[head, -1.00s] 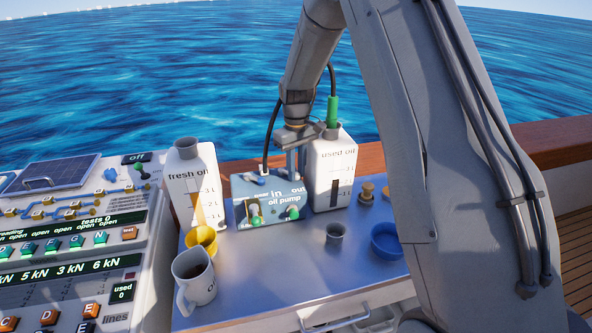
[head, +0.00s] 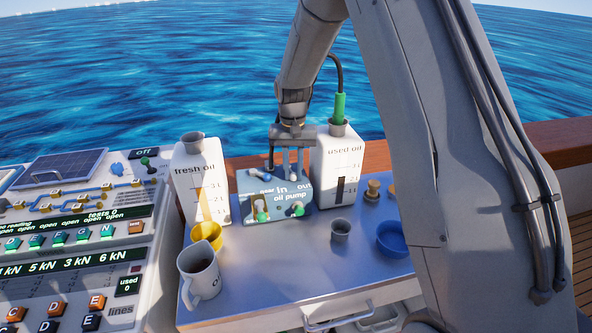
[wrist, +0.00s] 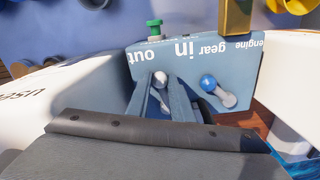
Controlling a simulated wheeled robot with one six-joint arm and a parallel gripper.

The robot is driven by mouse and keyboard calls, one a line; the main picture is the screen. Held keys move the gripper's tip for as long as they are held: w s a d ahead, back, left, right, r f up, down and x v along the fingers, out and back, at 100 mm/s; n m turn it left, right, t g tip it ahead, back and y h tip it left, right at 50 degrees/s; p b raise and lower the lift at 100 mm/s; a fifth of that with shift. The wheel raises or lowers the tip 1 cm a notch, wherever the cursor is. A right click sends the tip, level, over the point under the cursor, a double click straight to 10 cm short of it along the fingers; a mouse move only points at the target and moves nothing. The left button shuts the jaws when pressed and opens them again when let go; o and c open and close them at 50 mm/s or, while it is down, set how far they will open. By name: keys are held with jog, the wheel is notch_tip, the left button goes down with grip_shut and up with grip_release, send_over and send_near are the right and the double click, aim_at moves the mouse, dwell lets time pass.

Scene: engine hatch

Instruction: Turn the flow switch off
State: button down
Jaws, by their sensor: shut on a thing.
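The oil pump box (head: 262,213) stands between two white oil containers on the metal top. In the wrist view its upper face (wrist: 240,65) carries a lever with a blue end (wrist: 208,83) and a lever with a grey ball tip (wrist: 160,79). No label reading "flow" can be made out, so I cannot tell for certain which is the flow switch. My gripper (head: 291,168) points down over the right part of the box. In the wrist view my gripper (wrist: 160,92) is shut on the grey-tipped lever, whose lower part is partly hidden between the fingers.
The used oil container (head: 338,175) is close on the gripper's right; the fresh oil container (head: 200,180) is left of the box. A mug (head: 200,275), a yellow cup (head: 207,236), a small grey cup (head: 340,230) and a blue bowl (head: 393,240) stand in front. Between them the top is bare.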

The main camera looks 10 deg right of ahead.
aim_at(291, 174)
jog(key=shift+a+r+m, duration=0.1)
jog(key=shift+a+m, duration=0.2)
jog(key=shift+m, duration=0.2)
jog(key=shift+w, duration=0.1)
jog(key=c, duration=1.8)
grip_release()
jog(key=shift+c, duration=0.2)
jog(key=shift+r, duration=0.1)
notch_tip(291, 174, up, 8)
jog(key=shift+f+b, duration=0.2)
jog(key=shift+b, duration=0.95)
jog(key=s+d+f+n, duration=0.1)
jog(key=s+f+n, duration=0.1)
jog(key=s, duration=1.1)
jog(key=s+d+f+n+t, duration=0.1)
jog(key=s+d+f+n, duration=0.1)
jog(key=s, duration=1.2)
jog(key=shift+s+d+f, duration=0.2)
jog(key=shift+s+d, duration=0.1)
